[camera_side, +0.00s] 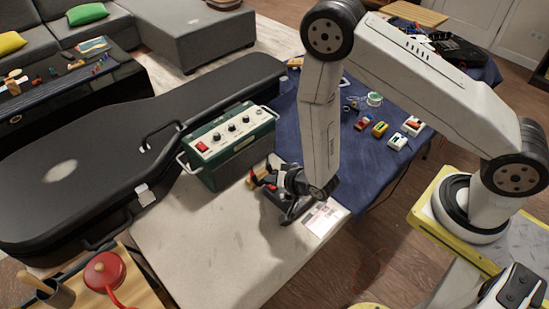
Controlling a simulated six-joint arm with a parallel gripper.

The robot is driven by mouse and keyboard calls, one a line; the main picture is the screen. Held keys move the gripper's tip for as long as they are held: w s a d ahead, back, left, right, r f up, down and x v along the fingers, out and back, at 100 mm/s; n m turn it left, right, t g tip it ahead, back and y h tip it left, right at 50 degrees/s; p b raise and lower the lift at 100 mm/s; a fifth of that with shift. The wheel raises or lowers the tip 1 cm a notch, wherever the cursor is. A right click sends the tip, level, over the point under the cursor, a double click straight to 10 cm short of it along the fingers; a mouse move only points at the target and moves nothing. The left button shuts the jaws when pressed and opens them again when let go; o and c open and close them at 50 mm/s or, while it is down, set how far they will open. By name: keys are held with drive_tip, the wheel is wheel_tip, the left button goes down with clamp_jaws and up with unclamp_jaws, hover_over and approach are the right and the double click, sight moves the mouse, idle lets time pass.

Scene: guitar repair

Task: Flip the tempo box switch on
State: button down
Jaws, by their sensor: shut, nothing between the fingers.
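A green box (232,160) with a cream top panel, a row of black knobs and metal handles stands at the back of the pale table; it looks like the tempo box. A red switch (202,147) sits at the left end of its panel; its position is too small to read. My gripper (272,190) is shut and empty, low over the table, to the right of and in front of the box, apart from the switch. A small wooden-coloured thing with red on it (256,182) lies beside my gripper, partly hidden by it.
A black guitar case (60,170) lies behind and left of the box. A blue cloth (350,160) at right holds several small pedals and a wire coil (374,99). A printed card (323,217) lies at the table's right corner. The pale table (200,245) is clear in front.

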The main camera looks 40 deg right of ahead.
sight(275, 189)
drive_tip(key=shift+r, duration=0.15)
drive_tip(key=shift+s+r, duration=0.2)
drive_tip(key=shift+r, duration=1)
drive_tip(key=shift+s+r, duration=0.15)
drive_tip(key=shift+r, duration=1)
drive_tip(key=shift+r, duration=0.1)
drive_tip(key=shift+w+d+r+n+g, duration=0.1)
drive_tip(key=shift+d+r+n+g, duration=0.2)
drive_tip(key=shift+r, duration=0.25)
drive_tip(key=s+d+r+n+g+h, duration=0.1)
drive_tip(key=s+d+r+n+g, duration=0.6)
drive_tip(key=r, duration=0.7)
drive_tip(key=s+d, duration=0.2)
drive_tip(key=s, duration=0.2)
drive_tip(key=shift+d+g, duration=0.15)
drive_tip(key=shift+g, duration=0.25)
